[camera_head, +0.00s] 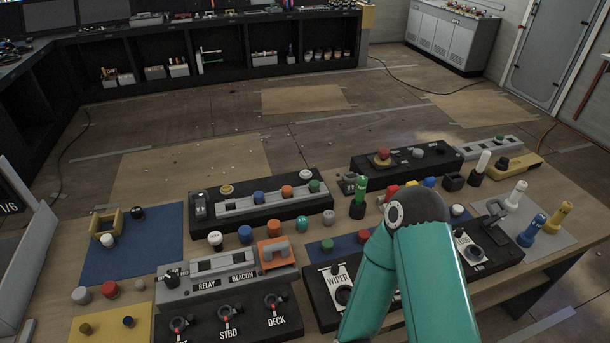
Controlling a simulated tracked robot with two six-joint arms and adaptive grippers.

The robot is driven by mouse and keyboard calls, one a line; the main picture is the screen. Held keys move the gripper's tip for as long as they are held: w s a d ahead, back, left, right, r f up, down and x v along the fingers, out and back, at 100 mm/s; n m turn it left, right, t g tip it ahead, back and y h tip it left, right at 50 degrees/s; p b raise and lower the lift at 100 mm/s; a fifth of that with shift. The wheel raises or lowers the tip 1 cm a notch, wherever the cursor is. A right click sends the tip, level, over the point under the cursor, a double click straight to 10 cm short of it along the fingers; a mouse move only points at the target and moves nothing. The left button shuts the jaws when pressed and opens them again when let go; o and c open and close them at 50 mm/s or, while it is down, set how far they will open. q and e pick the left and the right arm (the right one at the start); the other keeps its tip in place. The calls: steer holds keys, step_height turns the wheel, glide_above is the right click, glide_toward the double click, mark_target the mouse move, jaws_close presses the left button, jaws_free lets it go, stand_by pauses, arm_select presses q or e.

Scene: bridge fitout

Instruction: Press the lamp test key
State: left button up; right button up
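No key with a readable lamp test label shows, so I cannot tell which control it is. The table holds several control boxes. A grey box (220,285) reads RELAY and BEACON, with an orange-framed control (273,252) at its right end. A black box (245,322) in front reads STBD and DECK. Another black box (318,297) reads WIPER and is partly behind my teal arm. The arm bends in the middle of the picture and runs down out of the bottom edge. Its gripper is outside the picture, and no other gripper shows.
Two black boxes with knobs, a left one (205,222) and a right one (400,171), stand farther back. Loose coloured caps and knobs stand between. A blue mat (135,262) lies left, a yellow mat (85,333) front left. A green upright piece (358,200) stands near my arm.

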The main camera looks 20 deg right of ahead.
jaws_close()
stand_by(1.3)
